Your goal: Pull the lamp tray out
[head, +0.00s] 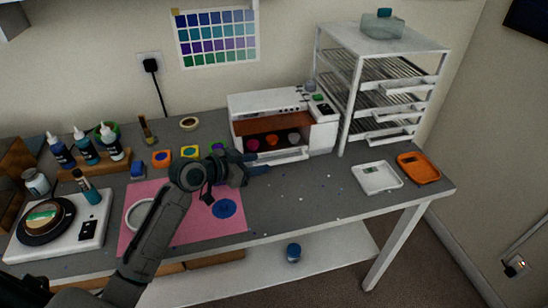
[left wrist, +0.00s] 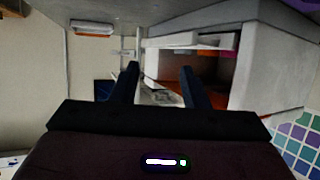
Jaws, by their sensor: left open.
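The lamp (head: 270,101) is a white box with an orange-brown interior, at the back of the grey table. The lamp tray (head: 291,157) shows as a pale front strip low at its opening; small coloured cups stand behind it inside. My left gripper (head: 266,163) is open and empty in front of the lamp, near the tray's left front, its fingers pointing right. In the left wrist view, the gripper (left wrist: 158,72) has its fingers apart with nothing between them, and the lamp (left wrist: 267,65) is upside down at right. Contact with the tray cannot be told. My right gripper is out of view.
A white rack (head: 352,95) with wire shelves stands right of the lamp. A pink mat (head: 170,232) lies under my left arm. The table's front middle is mostly clear.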

